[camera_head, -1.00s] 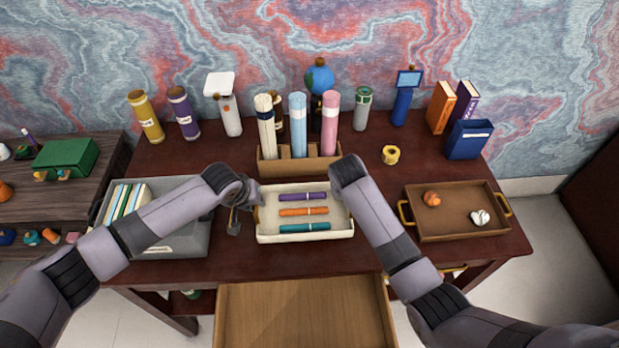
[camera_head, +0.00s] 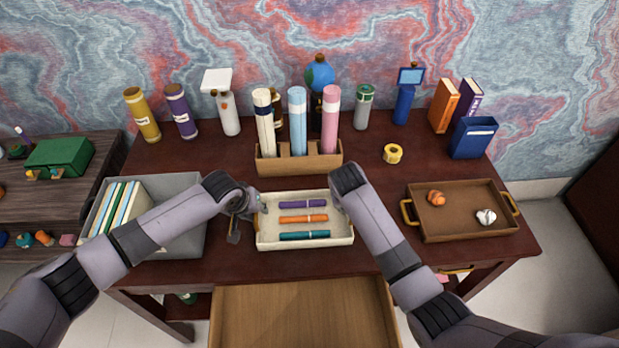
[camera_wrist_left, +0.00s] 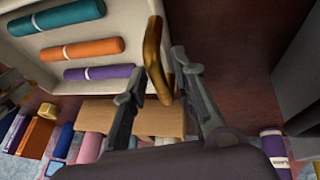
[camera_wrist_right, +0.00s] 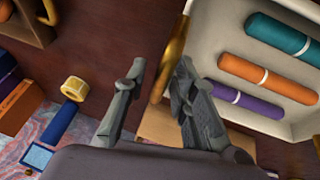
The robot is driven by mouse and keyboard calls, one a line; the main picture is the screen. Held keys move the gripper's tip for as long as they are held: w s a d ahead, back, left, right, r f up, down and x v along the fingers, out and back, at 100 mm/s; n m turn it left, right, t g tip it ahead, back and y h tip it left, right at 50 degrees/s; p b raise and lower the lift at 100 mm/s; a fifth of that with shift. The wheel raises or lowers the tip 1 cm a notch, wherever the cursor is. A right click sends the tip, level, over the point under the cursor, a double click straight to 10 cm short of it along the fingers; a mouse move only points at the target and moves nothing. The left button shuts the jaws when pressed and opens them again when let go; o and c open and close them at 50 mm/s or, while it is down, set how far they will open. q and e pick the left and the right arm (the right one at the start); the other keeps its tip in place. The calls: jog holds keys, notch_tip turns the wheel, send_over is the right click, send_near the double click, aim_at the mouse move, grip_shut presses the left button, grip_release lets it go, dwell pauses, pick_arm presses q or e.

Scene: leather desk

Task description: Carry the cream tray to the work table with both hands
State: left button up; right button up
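The cream tray (camera_head: 262,241) sits on the dark red desk in the head view. It holds a purple roll (camera_head: 303,204), an orange roll (camera_head: 303,219) and a teal roll (camera_head: 305,236). My left gripper (camera_head: 257,205) is at the tray's left end. In the left wrist view, its open fingers (camera_wrist_left: 157,65) stand either side of a gold handle (camera_wrist_left: 153,45). In the right wrist view, my right gripper's open fingers (camera_wrist_right: 161,68) stand either side of the other gold handle (camera_wrist_right: 176,48). My right forearm hides most of that gripper in the head view.
A brown organizer (camera_head: 300,163) with upright rolls stands close behind the tray. A grey bin (camera_head: 192,246) is at left; a brown tray (camera_head: 462,229) is at right. An open wooden drawer (camera_head: 300,315) juts out in front. A lower side table (camera_head: 70,205) stands at far left.

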pick_arm(q)
jog(key=shift+w, duration=0.1)
jog(key=v, duration=1.2)
pick_arm(e)
jog(key=v, duration=1.2)
pick_arm(q)
jog(key=shift+f, duration=0.1)
pick_arm(e)
jog(key=shift+s+a+f, duration=0.1)
jog(key=shift+f, duration=0.05)
